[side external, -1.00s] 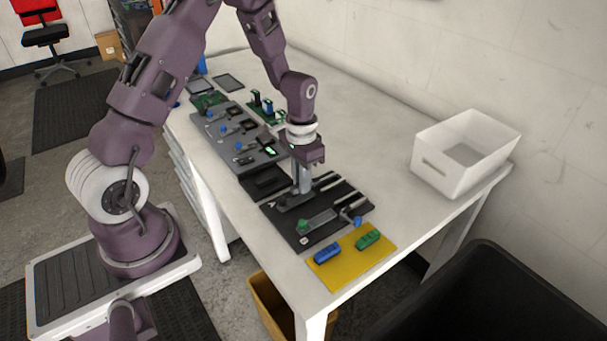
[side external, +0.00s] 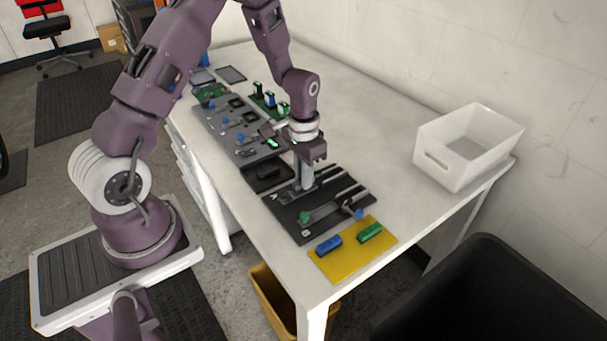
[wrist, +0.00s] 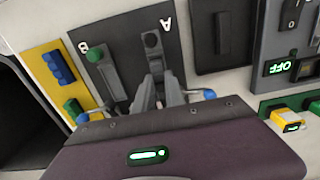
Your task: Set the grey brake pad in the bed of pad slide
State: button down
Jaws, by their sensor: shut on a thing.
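My gripper (side external: 305,187) is low over the slide marked A on the black board (side external: 300,230). In the wrist view its fingers (wrist: 157,88) are close together at the near end of slide A (wrist: 153,45). They are shut on a small grey piece, which I take to be the grey brake pad; the fingers hide most of it. I cannot tell whether it touches the slide's bed. Slide B (wrist: 108,75), with a green knob (wrist: 95,54), lies beside A and is empty as far as I see.
A yellow mat (side external: 345,262) holds a blue pad (side external: 329,245) and a green pad (side external: 370,233). Blue-ended levers (wrist: 208,93) stand near the slides. A grey panel (side external: 225,127) lies behind the board. A white bin (side external: 437,170) stands at the right; the table between is clear.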

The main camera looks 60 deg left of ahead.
jog(key=shift+f, duration=0.65)
dwell(0.4)
jog(key=c, duration=1.3)
grip_release()
jog(key=r, duration=0.9)
jog(key=shift+s+d+r, duration=0.1)
jog(key=shift+d+r, duration=0.25)
jog(key=s+d+r+t, duration=0.2)
jog(key=s+d+r, duration=0.3)
jog(key=r, duration=0.4)
jog(key=s+d+r+t, duration=0.2)
jog(key=s+r, duration=0.5)
jog(key=r, duration=0.1)
jog(key=shift+t, duration=0.8)
jog(key=s+d, duration=0.1)
jog(key=s, duration=0.2)
jog(key=s+r, duration=0.1)
jog(key=s, duration=0.2)
jog(key=s+d+r, duration=0.1)
jog(key=s, duration=0.2)
jog(key=shift+s+d, duration=0.1)
jog(key=shift+d, duration=0.25)
